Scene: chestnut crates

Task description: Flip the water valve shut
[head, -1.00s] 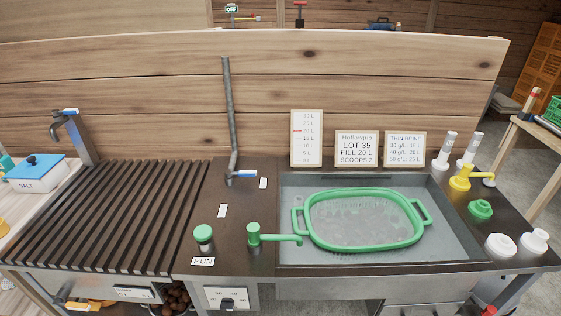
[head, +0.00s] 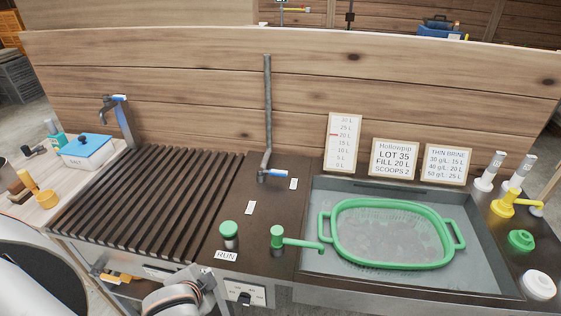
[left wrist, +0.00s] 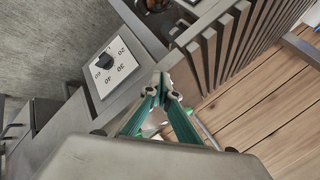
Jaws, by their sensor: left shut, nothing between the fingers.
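The lever lies roughly level and points right. A second blue-handled tap (head: 116,99) stands at the back left of the slatted rack. I cannot tell from a label which one is the water valve. My left gripper (left wrist: 168,92) is shut and empty in the left wrist view, near the counter's front side. My left arm shows at the bottom left of the head view, well away from both blue handles. My right gripper is not in view.
A green lever (head: 297,244) and a green knob (head: 229,230) stand near the front edge. The sink (head: 480,262) holds a green-rimmed basket (head: 330,222). A slatted rack (head: 150,200) fills the left. A dial panel (left wrist: 118,70) is on the counter's front.

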